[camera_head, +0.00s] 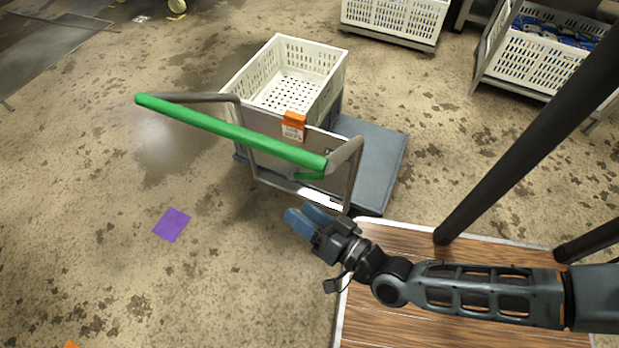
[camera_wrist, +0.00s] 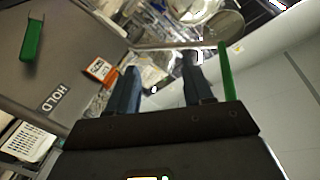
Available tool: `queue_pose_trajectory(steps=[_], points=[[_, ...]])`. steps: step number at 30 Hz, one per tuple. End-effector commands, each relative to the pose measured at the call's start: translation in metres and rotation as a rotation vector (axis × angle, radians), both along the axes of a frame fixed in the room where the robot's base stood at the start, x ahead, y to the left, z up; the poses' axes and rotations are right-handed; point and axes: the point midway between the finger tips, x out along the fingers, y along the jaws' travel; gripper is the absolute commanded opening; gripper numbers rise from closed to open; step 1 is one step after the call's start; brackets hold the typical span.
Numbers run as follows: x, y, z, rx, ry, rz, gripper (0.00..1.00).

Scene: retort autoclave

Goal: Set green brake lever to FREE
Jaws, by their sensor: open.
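The green brake lever (camera_head: 309,176) is a short green bar low on the cart's handle-end panel, under the long green push handle (camera_head: 232,131). In the wrist view the lever (camera_wrist: 31,40) hangs at upper left on the grey panel, with the word HOLD (camera_wrist: 55,99) printed beside it. A FREE label is not legible in either view. My gripper (camera_head: 301,217) has blue fingers and is open and empty.
The cart (camera_head: 372,150) carries a white perforated crate (camera_head: 335,82) and has an orange tag (camera_head: 294,120) on its panel. More crates on carts (camera_head: 392,18) stand at the back. A purple floor square (camera_head: 171,224) lies left. Open floor surrounds the cart's left side.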

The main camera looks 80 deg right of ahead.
Motion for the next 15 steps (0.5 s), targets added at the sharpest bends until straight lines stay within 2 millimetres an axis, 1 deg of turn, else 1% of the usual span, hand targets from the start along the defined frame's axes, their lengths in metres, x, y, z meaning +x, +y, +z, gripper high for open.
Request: queue_pose_trajectory(steps=[1, 3, 9, 12, 15], points=[[0.011, -0.015, -0.023, 0.045, -0.034, -0.077, 0.51], [0.018, -0.036, -0.050, 0.105, -0.075, -0.190, 0.51], [0.032, -0.096, -0.123, 0.244, -0.176, -0.532, 0.51], [0.034, -0.121, -0.153, 0.292, -0.213, -0.699, 0.51], [0.032, -0.138, -0.174, 0.322, -0.237, -0.840, 0.51]])
